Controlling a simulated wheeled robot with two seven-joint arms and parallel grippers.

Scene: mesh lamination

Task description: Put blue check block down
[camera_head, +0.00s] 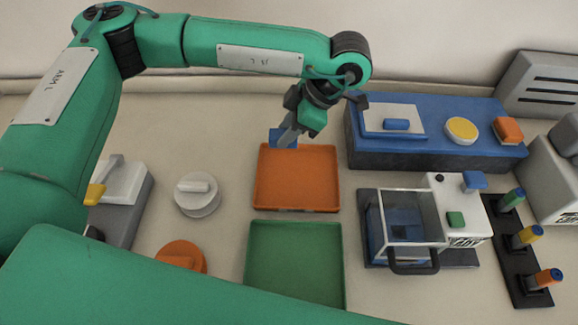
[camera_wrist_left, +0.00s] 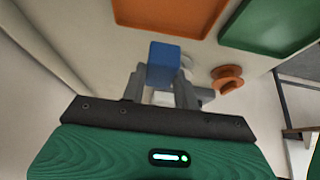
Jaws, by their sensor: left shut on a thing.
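The blue check block (camera_head: 279,138) is held in my left gripper (camera_head: 290,130), at the far edge of the orange tray in the head view. In the left wrist view the block (camera_wrist_left: 164,62) sits between the two grey fingers of the left gripper (camera_wrist_left: 161,82), which are shut on it. The orange tray (camera_head: 297,178) is empty; it also shows in the left wrist view (camera_wrist_left: 170,14). I cannot tell whether the block touches any surface. The right gripper is not in view.
A green tray (camera_head: 295,262) lies nearer than the orange one. A white round lidded thing (camera_head: 198,194) and an orange round one (camera_head: 182,256) stand to the left. A blue platform (camera_head: 436,140), a clear-boxed machine (camera_head: 405,225) and a dark rack (camera_head: 525,245) stand to the right.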

